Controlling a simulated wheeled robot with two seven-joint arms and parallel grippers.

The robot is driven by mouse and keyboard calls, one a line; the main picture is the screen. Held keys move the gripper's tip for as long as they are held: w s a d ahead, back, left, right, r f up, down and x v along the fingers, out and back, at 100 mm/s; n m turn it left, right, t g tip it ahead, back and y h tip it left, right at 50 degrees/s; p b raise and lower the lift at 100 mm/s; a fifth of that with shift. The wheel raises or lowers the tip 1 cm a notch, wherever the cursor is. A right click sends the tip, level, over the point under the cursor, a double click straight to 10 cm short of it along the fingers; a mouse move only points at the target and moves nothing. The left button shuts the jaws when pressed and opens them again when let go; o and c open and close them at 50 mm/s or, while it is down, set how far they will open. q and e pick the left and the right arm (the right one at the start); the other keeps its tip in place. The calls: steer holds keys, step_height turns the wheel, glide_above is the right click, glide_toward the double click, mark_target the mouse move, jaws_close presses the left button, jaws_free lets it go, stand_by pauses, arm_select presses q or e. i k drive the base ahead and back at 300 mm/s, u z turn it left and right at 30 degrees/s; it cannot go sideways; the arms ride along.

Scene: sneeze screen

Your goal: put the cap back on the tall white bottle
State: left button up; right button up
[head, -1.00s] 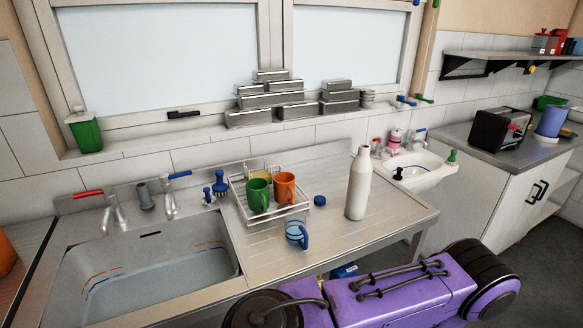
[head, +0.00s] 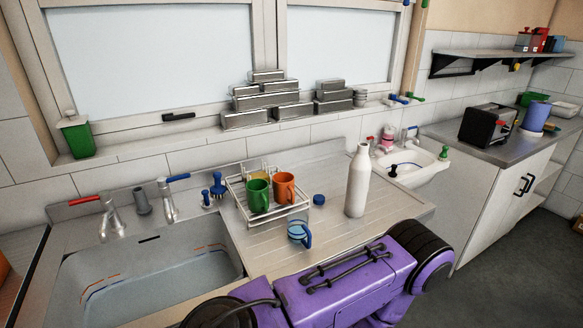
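The tall white bottle (head: 358,182) stands upright on the right part of the metal drainboard, with no cap visible on its narrow neck. A small dark blue cap (head: 319,200) lies on the drainboard to the left of the bottle, apart from it. Neither of my grippers can be made out. A purple arm link of mine fills the lower middle of the view, in front of the counter edge.
A wire rack (head: 268,208) holds a green mug (head: 258,195) and an orange mug (head: 284,188). A blue glass mug (head: 299,233) stands in front of it. The sink (head: 155,275) lies left. A small basin (head: 412,166) is behind the bottle to the right.

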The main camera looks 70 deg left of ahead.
mark_target(360, 168)
steer(key=u, duration=1.65)
